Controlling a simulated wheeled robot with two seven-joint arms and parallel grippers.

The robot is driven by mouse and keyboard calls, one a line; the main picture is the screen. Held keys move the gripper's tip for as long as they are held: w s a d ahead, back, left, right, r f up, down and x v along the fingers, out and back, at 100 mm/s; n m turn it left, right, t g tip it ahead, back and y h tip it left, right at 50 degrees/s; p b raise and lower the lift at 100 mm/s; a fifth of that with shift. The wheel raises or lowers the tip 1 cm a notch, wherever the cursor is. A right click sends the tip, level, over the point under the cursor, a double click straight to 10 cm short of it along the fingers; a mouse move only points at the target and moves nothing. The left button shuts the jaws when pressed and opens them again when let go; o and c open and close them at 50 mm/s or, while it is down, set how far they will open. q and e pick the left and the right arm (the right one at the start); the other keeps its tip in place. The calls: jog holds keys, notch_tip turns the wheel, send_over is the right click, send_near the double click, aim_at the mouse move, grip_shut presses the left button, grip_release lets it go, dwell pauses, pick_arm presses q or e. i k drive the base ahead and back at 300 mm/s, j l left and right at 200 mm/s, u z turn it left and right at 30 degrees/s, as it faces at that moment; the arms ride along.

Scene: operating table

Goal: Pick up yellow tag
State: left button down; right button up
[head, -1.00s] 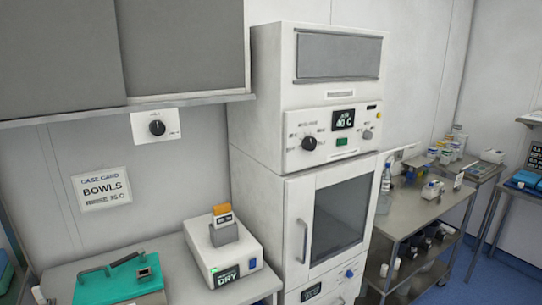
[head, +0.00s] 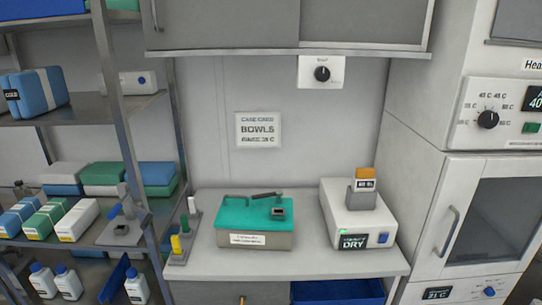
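A small yellow upright piece (head: 177,245), which looks like a tag, stands on a narrow grey holder (head: 181,259) left of the teal-topped box. A green piece (head: 185,225) and a white piece (head: 192,206) stand behind it on the same holder. An orange-yellow topped card (head: 366,172) with a white label stands in a grey block on the white DRY unit (head: 345,220). Neither of my grippers is in view.
The counter (head: 290,262) holds a teal-topped box (head: 255,225); its front strip is clear. A white heating cabinet (head: 440,190) stands at right. A wall cabinet (head: 230,25) hangs above.

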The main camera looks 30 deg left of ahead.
aim_at(174, 239)
jog(key=u, duration=1.7)
